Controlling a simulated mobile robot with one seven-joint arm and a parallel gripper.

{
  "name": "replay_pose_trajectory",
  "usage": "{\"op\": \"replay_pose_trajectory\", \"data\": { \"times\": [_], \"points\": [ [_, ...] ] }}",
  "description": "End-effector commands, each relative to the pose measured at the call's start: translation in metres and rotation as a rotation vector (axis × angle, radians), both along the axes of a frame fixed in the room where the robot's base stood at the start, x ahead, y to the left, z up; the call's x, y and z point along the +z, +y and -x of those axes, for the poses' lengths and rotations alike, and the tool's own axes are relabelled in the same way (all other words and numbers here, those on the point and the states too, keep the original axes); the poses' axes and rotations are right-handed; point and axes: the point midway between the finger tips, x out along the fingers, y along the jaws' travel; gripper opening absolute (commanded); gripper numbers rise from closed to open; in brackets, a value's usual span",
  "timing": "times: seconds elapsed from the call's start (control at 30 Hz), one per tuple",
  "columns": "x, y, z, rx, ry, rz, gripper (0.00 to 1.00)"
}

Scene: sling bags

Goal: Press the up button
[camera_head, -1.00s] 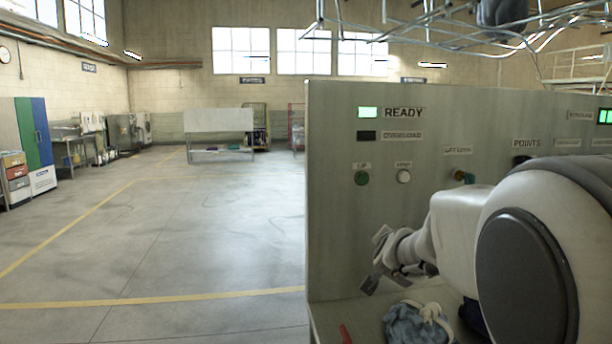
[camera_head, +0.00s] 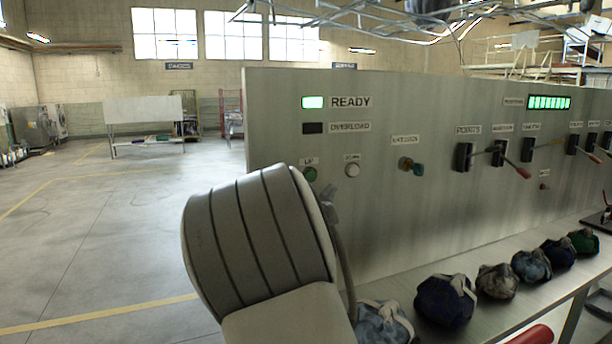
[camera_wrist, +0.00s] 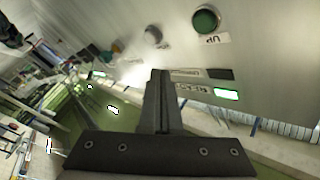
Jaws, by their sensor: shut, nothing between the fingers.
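The green up button (camera_head: 310,174) sits on the grey control panel (camera_head: 420,190), under a label, near the panel's left edge. A white button (camera_head: 352,170) is just right of it. In the wrist view the panel appears turned over, with the green up button (camera_wrist: 206,20) beside its "UP" label and the white button (camera_wrist: 153,35) to its left. My gripper (camera_wrist: 160,75) is shut and empty, its fingertips below and left of the green button in that picture and apart from it.
A lit READY lamp (camera_head: 313,102) and a dark overload lamp (camera_head: 313,128) are above the buttons. A selector knob (camera_head: 411,166) and several levers are further right. Several sling bags, such as a dark blue one (camera_head: 446,300), rest on the ledge (camera_head: 400,286) below.

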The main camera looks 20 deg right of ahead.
Motion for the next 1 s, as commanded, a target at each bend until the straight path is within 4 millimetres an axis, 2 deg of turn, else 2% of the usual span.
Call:
{"op": "replay_pose_trajectory", "data": {
  "times": [0.3, 0.47, 1.0],
  "points": [
    [0.000, 0.000, 0.000, -0.001, -0.001, 0.000, 0.00],
    [0.001, 0.000, -0.007, -0.001, 0.001, 0.002, 0.00],
    [0.002, 0.002, -0.076, -0.001, 0.000, 0.002, 0.00]
  ]
}}
